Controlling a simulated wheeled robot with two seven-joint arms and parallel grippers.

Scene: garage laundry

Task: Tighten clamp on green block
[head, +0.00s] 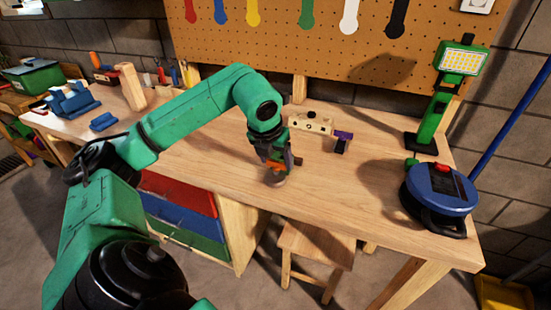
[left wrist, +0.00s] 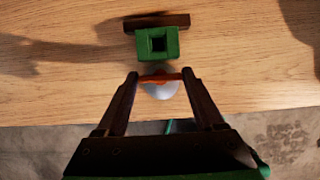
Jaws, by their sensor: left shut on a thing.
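My left gripper (head: 275,168) is over the workbench near its front edge, pointing down. In the left wrist view its two dark fingers (left wrist: 159,76) are shut on the ends of a small orange bar (left wrist: 160,77), which looks like the clamp's handle. A pale grey round part (left wrist: 161,90) sits under the bar. The green block (left wrist: 157,44), with a square dark opening, is just beyond the fingertips, with a dark brown bar (left wrist: 157,22) behind it. In the head view my gripper mostly hides the clamp and block. My right gripper is not in view.
On the workbench (head: 375,195), a wooden piece with holes (head: 311,122) and a purple part (head: 343,138) stand behind my gripper. A green work lamp (head: 432,115) and a blue round device (head: 440,190) are at right. A blue vise (head: 72,100) is at left. A stool (head: 318,243) stands below.

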